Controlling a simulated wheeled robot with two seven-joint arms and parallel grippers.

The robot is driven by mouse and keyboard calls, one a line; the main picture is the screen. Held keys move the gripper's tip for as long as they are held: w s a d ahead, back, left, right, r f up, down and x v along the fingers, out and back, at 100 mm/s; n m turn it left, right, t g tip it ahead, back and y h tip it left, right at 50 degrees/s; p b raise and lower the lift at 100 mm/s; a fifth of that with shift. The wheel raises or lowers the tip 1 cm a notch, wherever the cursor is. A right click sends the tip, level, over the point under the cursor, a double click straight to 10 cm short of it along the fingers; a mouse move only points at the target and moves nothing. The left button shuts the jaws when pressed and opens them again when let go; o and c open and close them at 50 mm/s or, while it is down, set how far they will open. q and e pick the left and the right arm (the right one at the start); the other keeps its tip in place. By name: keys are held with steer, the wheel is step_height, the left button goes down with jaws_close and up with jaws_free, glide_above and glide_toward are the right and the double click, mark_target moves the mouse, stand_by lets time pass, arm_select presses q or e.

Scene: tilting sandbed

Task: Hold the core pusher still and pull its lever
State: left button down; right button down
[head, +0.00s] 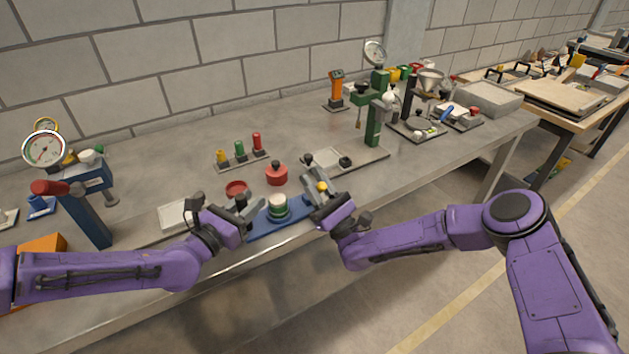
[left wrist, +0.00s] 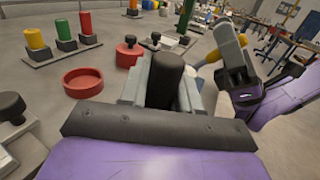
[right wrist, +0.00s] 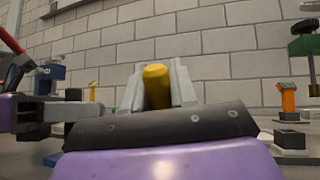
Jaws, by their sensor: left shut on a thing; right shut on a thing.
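The core pusher has a blue base (head: 262,232) at the front edge of the bench, with a green and white cylinder (head: 278,206) standing on it. My left gripper (head: 252,208) is at its left end, shut on a black upright grip (left wrist: 167,80) in the left wrist view. The lower part of the lever is hidden behind my right gripper.
A red dish (head: 236,188) and a red lidded pot (head: 276,175) stand just behind. A rack of coloured cylinders (head: 240,156) is farther back. A green press (head: 374,120) stands right of it, and a blue gauge stand (head: 92,195) at the left.

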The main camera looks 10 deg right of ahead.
steer(key=c, duration=1)
jaws_free()
steer(key=shift+o, duration=0.2)
arm_select(q)
steer(key=c, duration=0.7)
jaws_free()
arm_select(e)
steer(key=v, duration=1.2)
steer(key=shift+f, duration=0.1)
arm_select(q)
steer(key=v, duration=1.1)
steer(key=shift+s+a, duration=0.1)
steer(key=shift+a, duration=0.15)
steer(key=shift+s+a, duration=0.1)
steer(key=shift+s, duration=0.15)
